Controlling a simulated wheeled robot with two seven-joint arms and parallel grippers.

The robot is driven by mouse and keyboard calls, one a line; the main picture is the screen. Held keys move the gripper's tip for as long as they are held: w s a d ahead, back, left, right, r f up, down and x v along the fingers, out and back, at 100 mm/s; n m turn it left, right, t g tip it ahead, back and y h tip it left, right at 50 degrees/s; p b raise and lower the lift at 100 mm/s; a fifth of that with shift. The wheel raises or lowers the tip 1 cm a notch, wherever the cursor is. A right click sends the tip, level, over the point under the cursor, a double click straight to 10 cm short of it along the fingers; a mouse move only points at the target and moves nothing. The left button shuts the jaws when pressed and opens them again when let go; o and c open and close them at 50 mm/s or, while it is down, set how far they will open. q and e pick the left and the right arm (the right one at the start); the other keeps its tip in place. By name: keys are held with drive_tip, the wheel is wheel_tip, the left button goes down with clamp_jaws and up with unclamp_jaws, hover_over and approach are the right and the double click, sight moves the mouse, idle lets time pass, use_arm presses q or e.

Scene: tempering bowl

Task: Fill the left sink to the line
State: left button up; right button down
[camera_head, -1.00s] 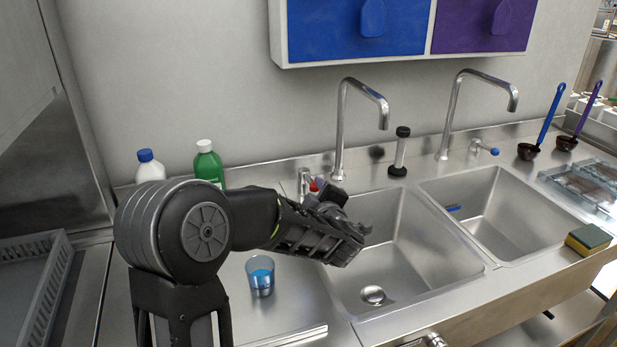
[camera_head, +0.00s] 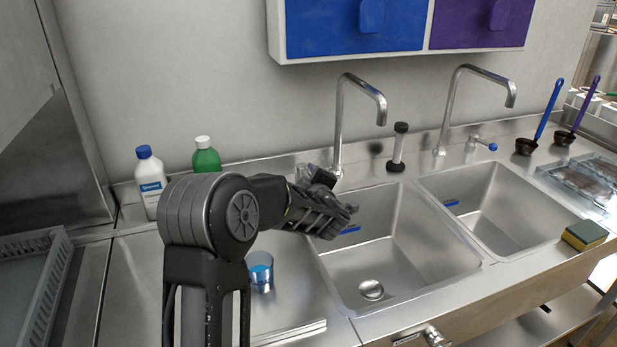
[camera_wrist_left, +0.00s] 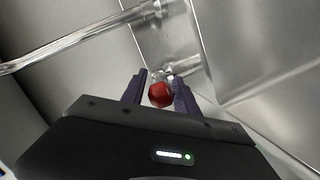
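The left sink (camera_head: 440,262) shows its bare steel floor and drain (camera_head: 371,289). A short blue line (camera_head: 350,229) marks its back wall. The left spout (camera_head: 340,125) stands behind it with no stream showing. My left gripper (camera_head: 335,212) is above the sink's back left corner. In the left wrist view, a red tap knob (camera_wrist_left: 160,95) shows between the fingers of my left gripper (camera_wrist_left: 160,85), which stand apart. I cannot tell whether either finger touches it. In the head view my gripper hides the knob. My right gripper is out of view.
The right sink (camera_head: 510,240) has a blue-knobbed tap (camera_head: 492,147) and its own spout (camera_head: 447,110). A blue cup (camera_head: 260,272) stands on the left counter. White (camera_head: 150,180) and green (camera_head: 206,158) bottles stand behind my arm. A sponge (camera_head: 584,235) lies at the right front.

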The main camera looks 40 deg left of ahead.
use_arm(q)
drive_tip(key=shift+c, duration=0.3)
clamp_jaws()
idle(1.1)
